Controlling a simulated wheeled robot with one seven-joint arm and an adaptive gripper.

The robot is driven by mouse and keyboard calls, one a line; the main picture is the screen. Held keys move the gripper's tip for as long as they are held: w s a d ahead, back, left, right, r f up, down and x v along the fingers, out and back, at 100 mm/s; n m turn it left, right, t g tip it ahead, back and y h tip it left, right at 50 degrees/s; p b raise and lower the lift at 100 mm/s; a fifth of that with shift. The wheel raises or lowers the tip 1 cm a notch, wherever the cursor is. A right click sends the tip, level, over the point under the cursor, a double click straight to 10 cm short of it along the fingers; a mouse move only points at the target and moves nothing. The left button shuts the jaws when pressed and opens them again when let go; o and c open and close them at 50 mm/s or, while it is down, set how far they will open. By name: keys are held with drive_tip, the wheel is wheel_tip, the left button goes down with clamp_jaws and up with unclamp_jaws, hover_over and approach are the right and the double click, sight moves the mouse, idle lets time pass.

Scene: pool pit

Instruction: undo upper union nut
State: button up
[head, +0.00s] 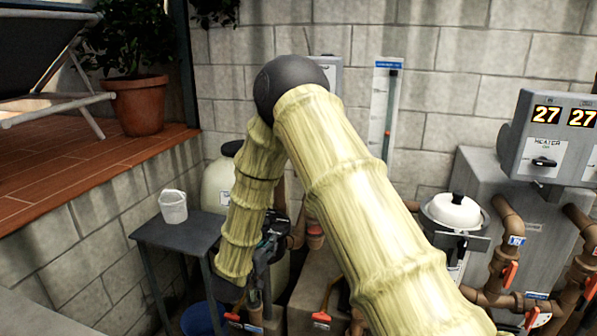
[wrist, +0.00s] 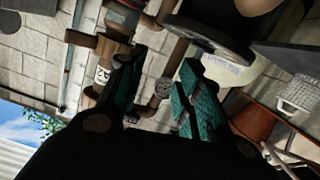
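My gripper (wrist: 165,62) is open, with its two teal-padded fingers apart and nothing held between them. In the wrist view, a brown ribbed collar on a pipe (wrist: 162,87) shows in the gap between the fingers. It looks like a union nut, but I cannot tell whether it is the upper one. It seems to lie beyond the fingers, and I see no contact.
Brown pipes with red-handled valves (head: 510,273) and a heater panel (head: 550,140) are at right. A dark round flange (wrist: 212,38) is close to the right finger.

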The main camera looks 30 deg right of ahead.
drive_tip(key=d+r+m+g+h+p, duration=0.1)
drive_tip(key=d+r+m+g+h, duration=0.15)
drive_tip(key=r, duration=0.75)
drive_tip(key=d+r+m+g+h, duration=0.2)
drive_tip(key=r+m+g+h, duration=0.15)
drive_tip(key=r, duration=0.55)
drive_tip(key=shift+t+y, duration=0.3)
drive_tip(key=shift+y, duration=0.1)
drive_tip(key=p+x, duration=0.1)
drive_tip(key=x, duration=0.4)
drive_tip(key=w+p+x, duration=0.1)
drive_tip(key=p+x, duration=0.1)
drive_tip(key=x, duration=0.3)
drive_tip(key=shift+w+a+f, duration=0.1)
drive_tip(key=shift+w, duration=0.15)
drive_tip(key=shift+d, duration=0.45)
drive_tip(key=shift+w, duration=0.15)
drive_tip(key=shift+c, duration=0.4)
clamp_jaws()
